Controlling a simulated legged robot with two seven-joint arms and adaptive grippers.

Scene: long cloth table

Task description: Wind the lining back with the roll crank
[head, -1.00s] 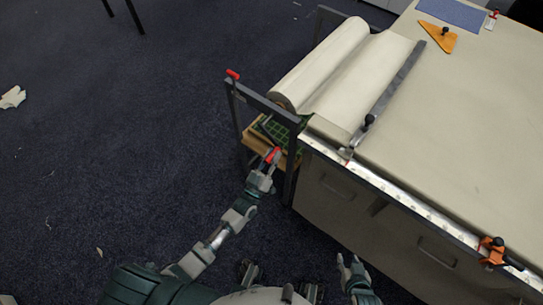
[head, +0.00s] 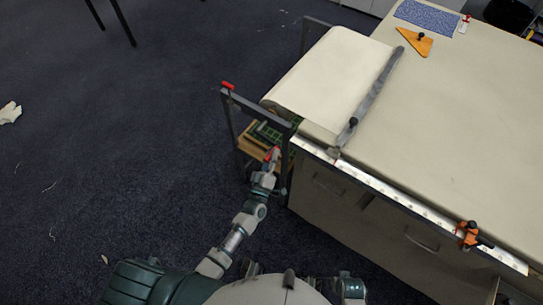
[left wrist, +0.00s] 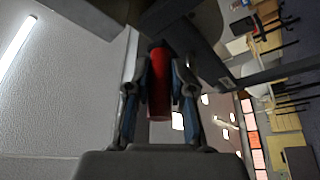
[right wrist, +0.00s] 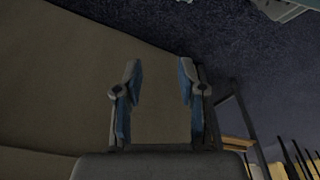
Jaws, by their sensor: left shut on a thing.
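The roll of cream lining (head: 285,97) lies in a dark metal frame (head: 262,104) at the table's left end. The lining (head: 335,75) runs flat from it toward a grey bar (head: 368,100) that lies across the cloth. My left gripper (head: 271,160) is low beside the frame, shut on the red crank handle (head: 272,153). In the left wrist view the red handle (left wrist: 158,85) sits between both fingers. The crank's arm is mostly hidden in the head view. My right gripper (right wrist: 157,78) is open and empty in the right wrist view; its fingers are not clear in the head view.
An orange clamp (head: 468,235) grips the metal edge strip (head: 400,203) at the table front. An orange triangle (head: 415,42) and a blue patterned sheet (head: 427,15) lie farther back. A shelf with a green grid (head: 270,133) is under the roll.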

